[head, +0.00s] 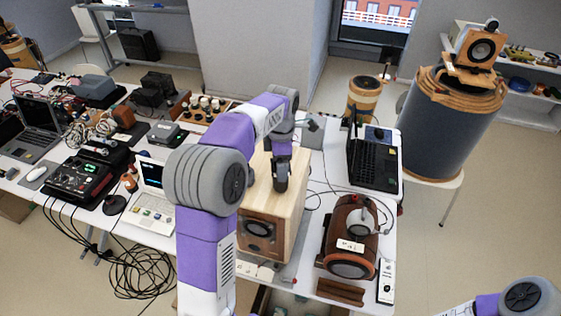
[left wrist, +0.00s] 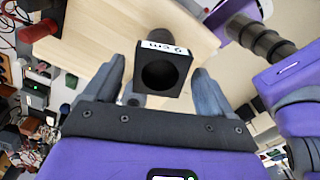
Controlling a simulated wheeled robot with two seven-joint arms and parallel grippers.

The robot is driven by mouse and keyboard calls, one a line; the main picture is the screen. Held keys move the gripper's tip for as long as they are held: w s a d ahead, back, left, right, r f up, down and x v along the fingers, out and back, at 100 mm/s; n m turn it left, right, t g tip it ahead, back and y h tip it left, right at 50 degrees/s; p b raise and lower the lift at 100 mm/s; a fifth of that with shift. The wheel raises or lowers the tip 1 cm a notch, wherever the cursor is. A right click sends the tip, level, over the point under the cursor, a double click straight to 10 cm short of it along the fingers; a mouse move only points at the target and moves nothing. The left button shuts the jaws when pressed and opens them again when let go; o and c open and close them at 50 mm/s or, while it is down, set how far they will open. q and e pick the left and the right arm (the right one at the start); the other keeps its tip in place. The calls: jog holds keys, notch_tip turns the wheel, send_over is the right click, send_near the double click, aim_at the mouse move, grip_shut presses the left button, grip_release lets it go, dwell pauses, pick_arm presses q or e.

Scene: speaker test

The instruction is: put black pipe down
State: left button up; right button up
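The black pipe (left wrist: 143,72) is a square tube with a round hole and a white "9 cm" label, its open end facing the left wrist camera. My left gripper (left wrist: 159,68) has its two grey fingers spread on either side of the pipe; a gap shows at the left finger, and contact on the right is hard to judge. In the head view my left gripper (head: 281,182) points down over the top of the wooden speaker box (head: 288,203). The pipe cannot be told apart from the dark gripper there. My right gripper is out of view.
A brown rounded speaker (head: 347,236) stands right of the box, with a white power strip (head: 387,281) beside it. A black crate-like device (head: 373,163) is behind. A white laptop (head: 150,178) and black mixer (head: 82,180) are left, with loose cables (head: 142,272) hanging below.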

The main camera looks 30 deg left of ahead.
pick_arm(q)
notch_tip(320, 180, up, 12)
jog(key=p, duration=0.1)
dwell(0.5)
dwell(0.5)
